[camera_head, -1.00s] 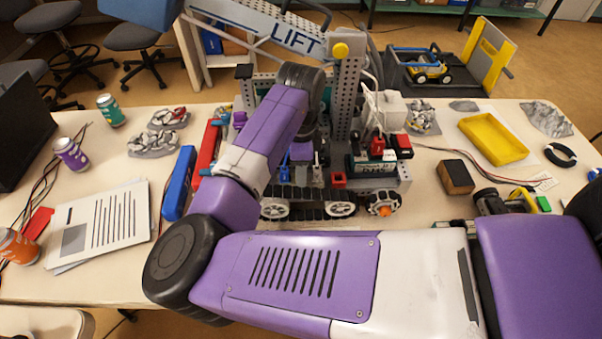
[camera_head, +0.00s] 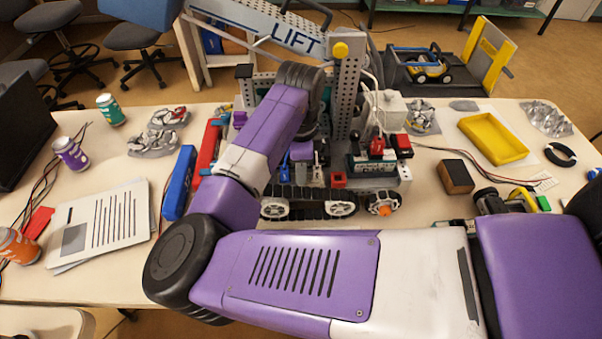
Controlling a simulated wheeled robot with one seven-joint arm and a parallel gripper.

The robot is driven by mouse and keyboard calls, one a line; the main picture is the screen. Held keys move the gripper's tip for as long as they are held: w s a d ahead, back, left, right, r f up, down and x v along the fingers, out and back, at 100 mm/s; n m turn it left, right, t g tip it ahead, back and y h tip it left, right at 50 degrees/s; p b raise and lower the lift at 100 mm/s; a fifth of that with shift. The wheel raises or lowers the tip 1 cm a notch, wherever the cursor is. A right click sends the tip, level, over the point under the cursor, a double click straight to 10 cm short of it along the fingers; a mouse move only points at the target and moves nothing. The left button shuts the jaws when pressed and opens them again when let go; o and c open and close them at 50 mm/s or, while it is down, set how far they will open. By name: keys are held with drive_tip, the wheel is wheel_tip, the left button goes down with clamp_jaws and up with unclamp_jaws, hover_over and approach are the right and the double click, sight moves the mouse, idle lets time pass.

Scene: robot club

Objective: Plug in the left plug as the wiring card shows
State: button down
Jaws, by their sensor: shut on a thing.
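The club robot (camera_head: 352,68) stands upright on the table, with a grey lift tower and tracks. My gripper (camera_head: 312,152) points down into its front, mostly hidden by my own wrist and forearm. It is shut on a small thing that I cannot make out. A blue piece (camera_head: 284,160) is just left of it and a red block (camera_head: 339,179) is to its lower right. Red plug-like pieces (camera_head: 377,146) sit on the dark labelled unit at the club robot's right, with another red and black one (camera_head: 402,146) beside them. I cannot identify the wiring card or the left plug's contacts.
A yellow tray (camera_head: 492,138), a brown block (camera_head: 455,177) and a black ring (camera_head: 560,154) are on the right. The tall lift tower stands close to my wrist.

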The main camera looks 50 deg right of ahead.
drive_tip(key=shift+r+p, duration=1.6)
drive_tip(key=shift+r, duration=0.4)
drive_tip(key=c, duration=1.7)
unclamp_jaws()
clamp_jaws()
drive_tip(key=shift+w, duration=0.1)
